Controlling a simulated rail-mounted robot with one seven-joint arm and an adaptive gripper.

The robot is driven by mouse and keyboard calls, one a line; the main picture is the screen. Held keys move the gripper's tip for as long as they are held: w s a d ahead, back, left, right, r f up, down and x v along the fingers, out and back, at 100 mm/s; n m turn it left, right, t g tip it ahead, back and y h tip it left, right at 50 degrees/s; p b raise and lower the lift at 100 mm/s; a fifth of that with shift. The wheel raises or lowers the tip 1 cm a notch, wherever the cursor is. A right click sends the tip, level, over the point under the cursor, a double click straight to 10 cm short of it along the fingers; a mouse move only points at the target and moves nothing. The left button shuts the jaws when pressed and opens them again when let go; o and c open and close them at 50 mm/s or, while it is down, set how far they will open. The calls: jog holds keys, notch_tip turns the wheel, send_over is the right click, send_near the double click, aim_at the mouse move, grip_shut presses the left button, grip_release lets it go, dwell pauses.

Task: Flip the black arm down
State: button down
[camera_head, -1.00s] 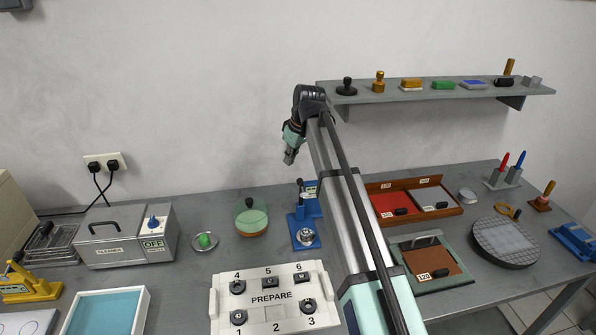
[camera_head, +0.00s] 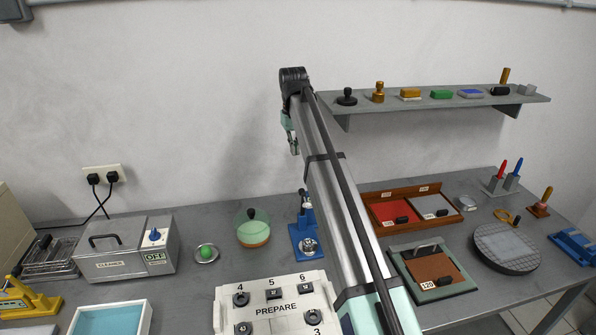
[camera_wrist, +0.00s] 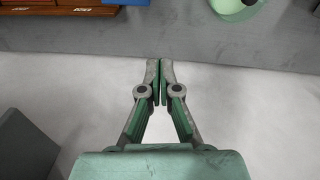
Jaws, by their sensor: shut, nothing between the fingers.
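My gripper (camera_head: 294,148) hangs in front of the wall, above and behind the bench. In the wrist view, its fingers (camera_wrist: 160,65) are together with nothing between them. No part plainly reads as the black arm. A blue stand (camera_head: 296,237) on the bench carries a dark upright part (camera_head: 302,197) and a round metal piece (camera_head: 308,245); my arm hides its right side. My gripper is above this stand and apart from it. A green frame (camera_head: 451,293) with a brown plate and a dark handle lies to the right of my arm.
A white PREPARE panel (camera_head: 277,309) with numbered black knobs is at the front. A grey cleaner box (camera_head: 118,262), a green-topped dish (camera_head: 253,228) and a green button (camera_head: 206,252) stand left. Wooden trays (camera_head: 408,188) lie right. A wall shelf (camera_head: 440,104) projects at upper right.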

jog(key=s+d+f+p, duration=0.1)
jog(key=s+f+p, duration=0.2)
jog(key=f, duration=0.8)
jog(key=shift+d+p, duration=0.3)
jog(key=shift+p, duration=0.7)
jog(key=shift+s, duration=0.15)
